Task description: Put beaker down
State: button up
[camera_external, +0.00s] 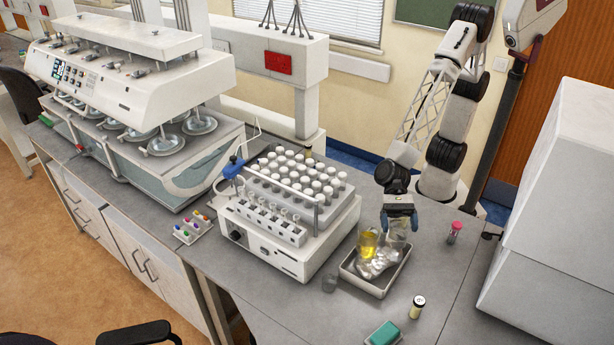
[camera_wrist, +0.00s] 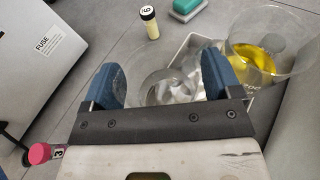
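A clear glass beaker (camera_wrist: 167,90) fills the gap between my gripper's two blue fingers in the wrist view. My gripper (camera_external: 399,222) points down over the right back part of a light tray (camera_external: 347,277) in the external view. The fingers are wide apart with the glass against them, so my gripper looks shut on this beaker. Whether the beaker's base touches the tray is hidden. A second beaker with yellow liquid (camera_external: 367,245) stands at the tray's left back; it also shows in the wrist view (camera_wrist: 262,62).
A vial-rack machine (camera_external: 277,262) stands left; a white cabinet (camera_external: 555,220) stands right.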

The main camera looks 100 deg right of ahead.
jog(key=shift+o, duration=1.1)
jog(key=shift+r, duration=0.15)
jog(key=v, duration=1.2)
jog(key=s+d+r+n+h, duration=0.1)
jog(key=s+d+n+h, duration=0.4)
jog(key=d, duration=0.8)
jog(key=s+d+r+n+h, duration=0.1)
jog(key=s+d+n+h, duration=0.3)
jog(key=d+n, duration=0.4)
jog(key=s+d+r+n+h, duration=0.1)
jog(key=s+d+n+h, duration=0.4)
jog(key=d, duration=1.5)
jog(key=shift+s+n+h, duration=0.3)
jog(key=shift+s+n, duration=0.35)
jog(key=shift+n, duration=0.25)
